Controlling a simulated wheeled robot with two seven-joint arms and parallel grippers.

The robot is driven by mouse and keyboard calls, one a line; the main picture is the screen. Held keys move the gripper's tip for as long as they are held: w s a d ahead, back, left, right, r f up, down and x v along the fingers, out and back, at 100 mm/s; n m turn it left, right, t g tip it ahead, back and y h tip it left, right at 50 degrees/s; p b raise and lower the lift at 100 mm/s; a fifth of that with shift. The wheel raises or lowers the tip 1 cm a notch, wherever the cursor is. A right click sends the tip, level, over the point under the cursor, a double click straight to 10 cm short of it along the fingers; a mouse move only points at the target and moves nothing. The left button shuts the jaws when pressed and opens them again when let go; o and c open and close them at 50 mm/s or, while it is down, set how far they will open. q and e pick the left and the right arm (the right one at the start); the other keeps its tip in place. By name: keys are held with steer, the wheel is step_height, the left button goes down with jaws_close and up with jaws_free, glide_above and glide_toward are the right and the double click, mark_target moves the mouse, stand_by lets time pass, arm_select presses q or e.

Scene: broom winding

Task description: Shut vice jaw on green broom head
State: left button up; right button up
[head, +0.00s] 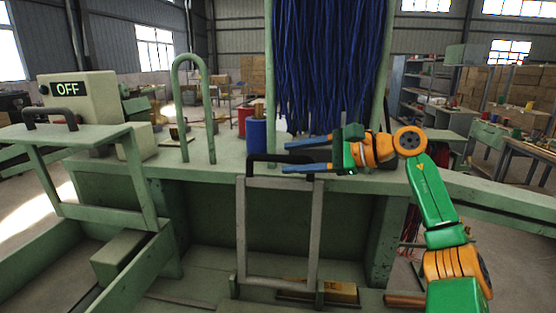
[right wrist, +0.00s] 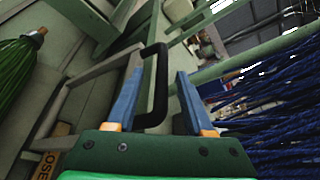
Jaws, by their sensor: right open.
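My right gripper (head: 286,157) is open, with its two blue fingers pointing left at the black handle (head: 262,158) of a grey upright frame (head: 316,215). In the right wrist view the black handle (right wrist: 160,75) shows between the open fingers (right wrist: 160,75); I cannot tell whether either finger touches it. A green broom head (right wrist: 14,72) with bristles shows at the left edge of the right wrist view, partly cut off. It cannot be made out in the head view. The vice jaw itself is not clearly distinguishable. My left gripper is out of view.
Blue strands (head: 325,60) hang behind my right gripper. A blue can (head: 256,137) stands on the green bench. An "OFF" box (head: 85,105) and a second black-handled frame (head: 70,142) are at left. A yellow label reading "LOSE" (right wrist: 48,165) is partly visible low in the wrist view.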

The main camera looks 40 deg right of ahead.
mark_target(287, 158)
steer(key=x, duration=0.1)
steer(key=p+x, duration=0.1)
steer(key=x, duration=0.3)
steer(key=shift+w+d+f+p, duration=0.1)
steer(key=shift+w+d+p, duration=0.1)
steer(key=shift+d+p, duration=0.15)
steer(key=shift+s+a, duration=0.1)
steer(key=shift+s, duration=0.1)
steer(key=c, duration=0.7)
jaws_close()
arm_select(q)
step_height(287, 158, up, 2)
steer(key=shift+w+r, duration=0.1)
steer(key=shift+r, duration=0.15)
